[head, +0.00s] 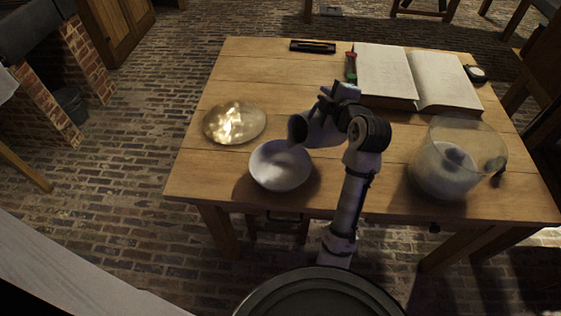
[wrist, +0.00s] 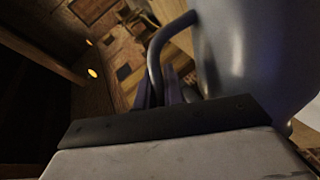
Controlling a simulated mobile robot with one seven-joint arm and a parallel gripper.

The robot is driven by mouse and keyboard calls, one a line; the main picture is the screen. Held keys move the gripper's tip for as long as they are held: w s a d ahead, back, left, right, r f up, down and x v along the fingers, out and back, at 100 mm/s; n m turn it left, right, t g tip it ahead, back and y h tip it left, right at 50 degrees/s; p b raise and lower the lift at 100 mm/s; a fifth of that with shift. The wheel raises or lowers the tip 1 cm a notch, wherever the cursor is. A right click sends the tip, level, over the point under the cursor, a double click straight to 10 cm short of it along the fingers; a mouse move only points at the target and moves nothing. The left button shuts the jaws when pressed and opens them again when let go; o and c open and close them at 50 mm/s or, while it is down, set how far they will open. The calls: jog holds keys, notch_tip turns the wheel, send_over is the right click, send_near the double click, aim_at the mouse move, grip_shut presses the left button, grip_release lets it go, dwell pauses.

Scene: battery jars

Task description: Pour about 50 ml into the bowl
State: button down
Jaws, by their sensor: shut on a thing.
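A white bowl (head: 281,166) stands near the front left of the wooden table. My gripper (head: 325,110) is above and to the right of the bowl. It is shut on the handle of a grey jug (head: 308,128), which is tilted with its dark mouth facing left, over the bowl's right rim. In the wrist view the jug (wrist: 255,55) fills the upper right, with its curved handle (wrist: 158,55) between the fingers (wrist: 166,90). I cannot make out a stream from the mouth, and the liquid level in the bowl is unclear.
A shiny plate (head: 213,124) lies left of the bowl. A large glass jar (head: 440,172) with pale contents stands at the right. An open book (head: 385,72), a red-and-green tool (head: 351,66), a dark case (head: 312,47) and a small round gauge (head: 477,73) lie farther back.

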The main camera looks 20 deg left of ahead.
jog(key=shift+w+d+f+m+g+p, duration=0.4)
jog(key=shift+w+f+m, duration=0.1)
jog(key=shift+f, duration=0.1)
jog(key=m+p, duration=0.1)
jog(key=w+d+r+m+g+p, duration=0.1)
jog(key=p, duration=0.1)
jog(key=shift+w+y, duration=0.25)
jog(key=shift+y, duration=0.15)
jog(key=w+d+f+m+g+y+p, duration=0.1)
jog(key=w+d+f+m+g+y, duration=0.1)
jog(key=w+d+f+m+g, duration=0.1)
jog(key=shift+w+d+f+m+g+y, duration=0.2)
jog(key=shift+w+f+m+g+y, duration=0.15)
jog(key=shift+w+f+m, duration=0.55)
jog(key=shift+s+r, duration=0.15)
jog(key=shift+r, duration=0.1)
